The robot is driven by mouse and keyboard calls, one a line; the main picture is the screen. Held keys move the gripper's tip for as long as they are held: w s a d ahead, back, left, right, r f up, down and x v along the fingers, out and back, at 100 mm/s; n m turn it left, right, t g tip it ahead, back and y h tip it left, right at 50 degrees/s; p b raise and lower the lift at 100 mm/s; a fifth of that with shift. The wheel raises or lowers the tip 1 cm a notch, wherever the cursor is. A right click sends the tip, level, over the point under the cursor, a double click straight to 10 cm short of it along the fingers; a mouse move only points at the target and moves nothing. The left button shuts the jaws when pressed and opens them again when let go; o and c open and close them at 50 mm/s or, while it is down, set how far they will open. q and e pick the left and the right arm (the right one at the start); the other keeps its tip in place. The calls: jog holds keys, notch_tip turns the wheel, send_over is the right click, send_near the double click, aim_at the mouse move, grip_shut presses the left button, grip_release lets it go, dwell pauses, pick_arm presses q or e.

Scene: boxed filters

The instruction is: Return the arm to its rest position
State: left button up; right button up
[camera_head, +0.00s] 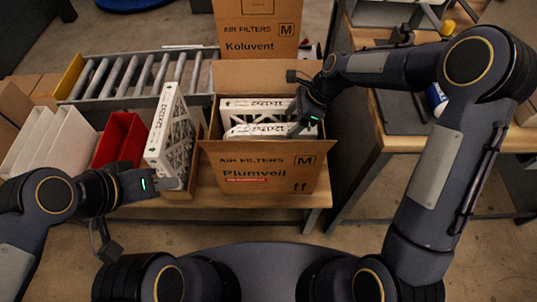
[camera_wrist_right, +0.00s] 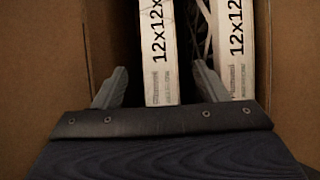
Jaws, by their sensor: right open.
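The open cardboard box labelled Plumveil (camera_head: 262,172) holds white pleated filters (camera_head: 253,106). In the right wrist view, two filter edges marked 12x12 show, a left one (camera_wrist_right: 157,55) and a right one (camera_wrist_right: 233,50). My right gripper (camera_head: 299,127) reaches into the box at its right side. In the wrist view its fingers (camera_wrist_right: 157,88) are spread apart, with the left filter's edge between them; no grip shows. Another white filter (camera_head: 163,130) stands tilted left of the box. My left gripper (camera_head: 174,184) is at its lower front; whether its fingers hold anything is unclear.
A red bin (camera_head: 119,141) and white bins (camera_head: 48,143) stand at the left. A roller conveyor (camera_head: 135,76) runs behind. A Koluvent box (camera_head: 257,30) stands behind the open box. A wooden table (camera_head: 403,143) with items is at the right.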

jog(key=shift+v, duration=0.9)
